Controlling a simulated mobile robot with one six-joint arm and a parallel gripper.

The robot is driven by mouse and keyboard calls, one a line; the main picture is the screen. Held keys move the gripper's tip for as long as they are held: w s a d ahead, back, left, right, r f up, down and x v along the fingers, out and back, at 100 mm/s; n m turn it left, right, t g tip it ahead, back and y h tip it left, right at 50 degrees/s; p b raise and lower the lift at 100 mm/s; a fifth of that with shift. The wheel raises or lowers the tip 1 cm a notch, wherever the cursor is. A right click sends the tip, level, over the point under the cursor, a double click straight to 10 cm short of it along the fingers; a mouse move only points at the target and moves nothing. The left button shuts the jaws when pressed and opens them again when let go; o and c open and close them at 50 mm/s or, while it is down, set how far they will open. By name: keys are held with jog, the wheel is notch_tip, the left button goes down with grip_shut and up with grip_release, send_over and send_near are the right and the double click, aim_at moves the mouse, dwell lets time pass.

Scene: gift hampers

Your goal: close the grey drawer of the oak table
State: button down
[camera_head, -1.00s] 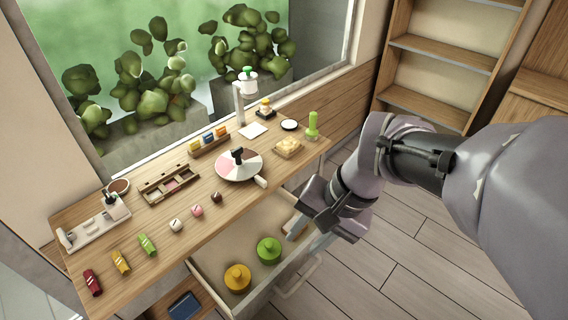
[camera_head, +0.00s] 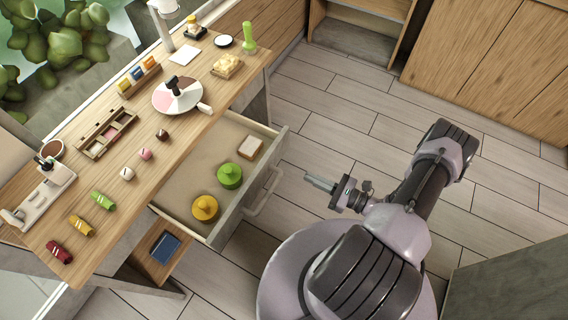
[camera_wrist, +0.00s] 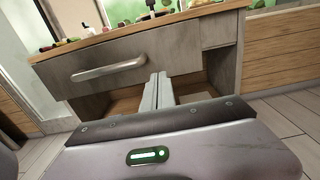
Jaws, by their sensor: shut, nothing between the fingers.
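The grey drawer (camera_head: 231,203) of the oak table (camera_head: 101,235) stands pulled out, with its inside showing. A yellow knobbed object (camera_head: 205,208), a green one (camera_head: 230,176) and a small pale-topped block (camera_head: 250,147) lie in it. The drawer's bar handle (camera_head: 262,196) is on its front and also shows in the wrist view (camera_wrist: 108,70). My gripper (camera_head: 310,181) is shut and empty, out in front of the drawer and apart from the handle. In the wrist view my fingertips (camera_wrist: 159,77) appear to the right of the handle, pointing towards the drawer front (camera_wrist: 150,57).
The tabletop holds a round pink-and-white disc (camera_head: 178,95), a divided wooden tray (camera_head: 107,134), and several small coloured pieces. A blue object (camera_head: 165,247) lies on a low shelf beneath. Floor (camera_head: 310,128) is clear between the drawer and the wooden cabinets (camera_head: 490,60).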

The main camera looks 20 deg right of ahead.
aim_at(275, 161)
jog(key=b+x, duration=0.2)
jog(key=x, duration=0.8)
jog(key=shift+w+a, duration=0.2)
jog(key=shift+a, duration=0.05)
jog(key=shift+w, duration=0.1)
